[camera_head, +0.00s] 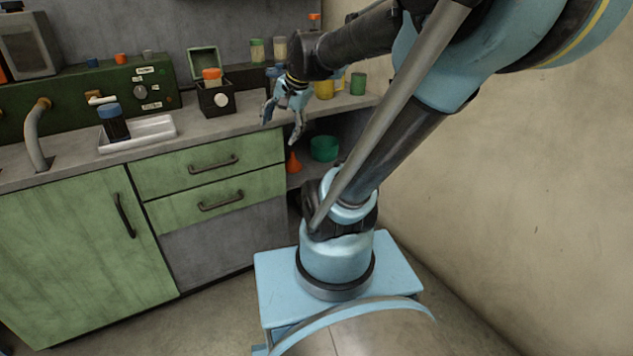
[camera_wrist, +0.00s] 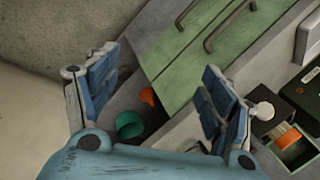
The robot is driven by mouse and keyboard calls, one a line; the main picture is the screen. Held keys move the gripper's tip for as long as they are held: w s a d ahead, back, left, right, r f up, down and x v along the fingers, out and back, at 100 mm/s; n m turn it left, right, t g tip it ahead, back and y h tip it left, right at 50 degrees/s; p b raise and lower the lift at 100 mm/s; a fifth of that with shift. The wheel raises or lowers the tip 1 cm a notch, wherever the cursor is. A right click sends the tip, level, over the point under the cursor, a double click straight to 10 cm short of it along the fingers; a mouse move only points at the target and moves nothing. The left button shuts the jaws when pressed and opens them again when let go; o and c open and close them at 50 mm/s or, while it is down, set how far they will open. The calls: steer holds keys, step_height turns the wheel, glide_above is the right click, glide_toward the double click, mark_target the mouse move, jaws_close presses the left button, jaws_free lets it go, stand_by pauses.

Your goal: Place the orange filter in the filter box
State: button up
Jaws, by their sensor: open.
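A small dark box (camera_head: 217,100) with a white round knob on its front stands on the counter, its green lid (camera_head: 203,62) tipped open. An orange cylindrical piece (camera_head: 211,74), apparently the orange filter, stands in the box with its top above the rim. In the wrist view the orange piece (camera_wrist: 287,139) shows inside the green-lined box (camera_wrist: 302,156) at the right edge. My gripper (camera_head: 283,118) is open, to the right of the box by the counter's front edge. In the wrist view my gripper (camera_wrist: 157,96) has nothing between its spread fingers.
A blue-capped dark jar (camera_head: 114,122) stands in a white tray (camera_head: 160,127) at left. A yellow mug (camera_head: 325,89) and green cup (camera_head: 357,84) stand behind my gripper. A green bowl (camera_head: 324,148) and orange cone (camera_head: 293,162) sit on the shelf below. Counter between tray and box is clear.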

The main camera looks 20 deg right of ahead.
steer(key=s+d+f+n+h, duration=0.1)
steer(key=s+d+f+n, duration=0.2)
steer(key=s, duration=0.4)
steer(key=s+d+f+n+g+h, duration=0.1)
steer(key=s+d+f+n+h, duration=0.1)
steer(key=s+d+f+n, duration=0.2)
steer(key=s+f+n, duration=0.1)
steer(key=s+f, duration=0.2)
steer(key=f, duration=0.1)
steer(key=shift+s+f+g, duration=0.15)
steer(key=shift+g, duration=0.15)
steer(key=shift+d, duration=0.1)
steer(key=shift+w+f, duration=0.2)
steer(key=shift+w, duration=0.3)
